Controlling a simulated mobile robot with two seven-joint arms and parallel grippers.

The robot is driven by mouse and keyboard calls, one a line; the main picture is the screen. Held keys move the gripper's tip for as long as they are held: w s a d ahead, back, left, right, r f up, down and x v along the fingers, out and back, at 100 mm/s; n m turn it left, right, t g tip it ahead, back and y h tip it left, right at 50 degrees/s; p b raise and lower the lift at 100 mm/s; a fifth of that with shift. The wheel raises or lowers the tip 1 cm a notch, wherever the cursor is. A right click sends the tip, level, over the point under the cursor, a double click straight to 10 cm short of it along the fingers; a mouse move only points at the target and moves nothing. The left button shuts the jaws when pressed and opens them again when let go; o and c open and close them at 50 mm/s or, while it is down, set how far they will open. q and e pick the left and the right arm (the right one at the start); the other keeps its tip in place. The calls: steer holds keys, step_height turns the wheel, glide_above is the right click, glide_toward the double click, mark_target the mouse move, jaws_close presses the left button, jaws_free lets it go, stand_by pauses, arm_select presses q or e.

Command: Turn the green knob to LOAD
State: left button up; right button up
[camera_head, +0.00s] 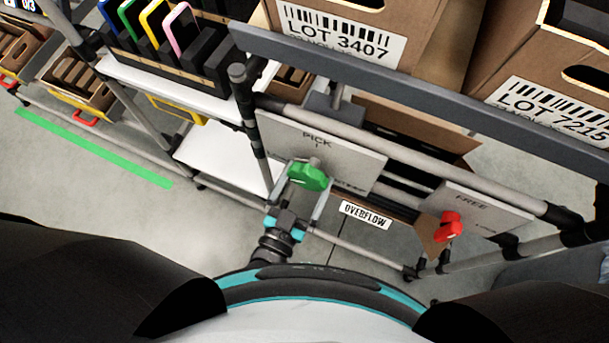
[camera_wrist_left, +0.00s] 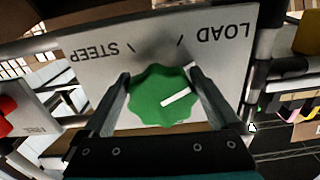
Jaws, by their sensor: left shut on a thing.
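The green knob (camera_head: 308,176) is on a grey panel (camera_head: 345,160) that has PICK at its top. My left gripper (camera_head: 306,190) is shut on it, with one finger on each side. In the left wrist view, the knob (camera_wrist_left: 160,96) sits between the two fingers (camera_wrist_left: 162,98). My right gripper is not in view.
A red knob (camera_head: 447,227) is on a panel marked FREE (camera_head: 480,207) to the right. An OVERFLOW label (camera_head: 366,215) is below the green knob's panel. Tilted cartons (camera_head: 345,35) are above, behind a grey rail. Pipe posts and a white shelf (camera_head: 222,158) are to the left.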

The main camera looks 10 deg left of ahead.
arm_select(q)
steer(key=n, duration=0.3)
steer(key=d+n, duration=0.1)
steer(key=n, duration=0.2)
steer(key=shift+s+r+n, duration=0.15)
steer(key=shift+r+n, duration=0.05)
steer(key=shift+n, duration=0.1)
stand_by(0.3)
steer(key=o, duration=1)
steer(key=shift+c, duration=0.2)
